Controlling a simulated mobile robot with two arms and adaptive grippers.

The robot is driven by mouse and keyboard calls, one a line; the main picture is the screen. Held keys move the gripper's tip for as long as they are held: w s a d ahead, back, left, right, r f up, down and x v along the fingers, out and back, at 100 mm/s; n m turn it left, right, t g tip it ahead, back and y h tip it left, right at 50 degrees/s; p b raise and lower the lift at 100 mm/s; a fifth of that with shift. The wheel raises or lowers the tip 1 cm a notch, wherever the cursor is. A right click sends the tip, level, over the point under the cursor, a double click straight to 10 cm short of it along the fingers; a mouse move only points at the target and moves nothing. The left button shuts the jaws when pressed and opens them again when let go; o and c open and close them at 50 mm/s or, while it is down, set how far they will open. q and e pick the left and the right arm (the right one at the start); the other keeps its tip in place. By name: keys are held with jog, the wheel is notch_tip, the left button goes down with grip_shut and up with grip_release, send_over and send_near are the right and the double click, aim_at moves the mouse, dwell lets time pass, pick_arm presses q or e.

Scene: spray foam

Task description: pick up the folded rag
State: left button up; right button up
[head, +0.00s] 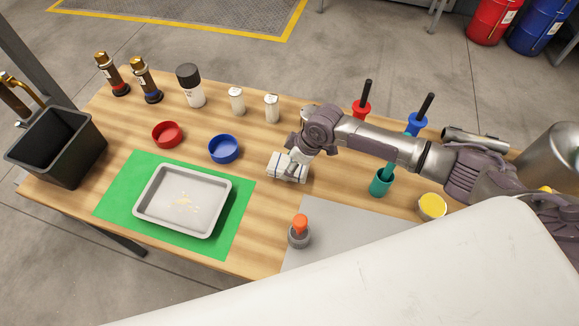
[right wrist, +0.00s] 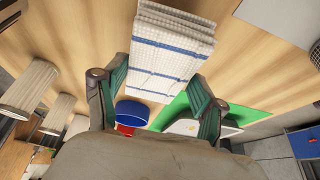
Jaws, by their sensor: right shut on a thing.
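The folded rag (head: 285,173) is white with blue stripes and is at the middle of the wooden table. In the right wrist view the folded rag (right wrist: 172,45) shows its stacked layers, with its near end between the two fingers. My right gripper (head: 297,157) comes down on the rag from above and is shut on it. In the right wrist view its fingers (right wrist: 155,88) stand at either side of the cloth. I cannot tell whether the rag is clear of the tabletop. My left gripper is not in view.
A grey tray (head: 146,205) sits on a green mat (head: 113,200) at left. Red (head: 167,134) and blue (head: 222,148) bowls, canisters and bottles stand behind. An orange-topped item (head: 299,233) stands in front. A black bin (head: 60,150) is at far left.

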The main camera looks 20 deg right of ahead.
jog(key=shift+w+r, duration=0.1)
jog(key=shift+r, duration=0.8)
jog(key=w+d+r+b, duration=0.1)
jog(key=d+r, duration=0.2)
jog(key=d, duration=0.2)
jog(key=w+d+r+b, duration=0.1)
jog(key=d+r+b, duration=0.1)
jog(key=d+r, duration=0.2)
jog(key=shift+d+b, duration=0.3)
jog(key=shift+d, duration=0.95)
jog(key=o, duration=0.4)
jog(key=c, duration=0.3)
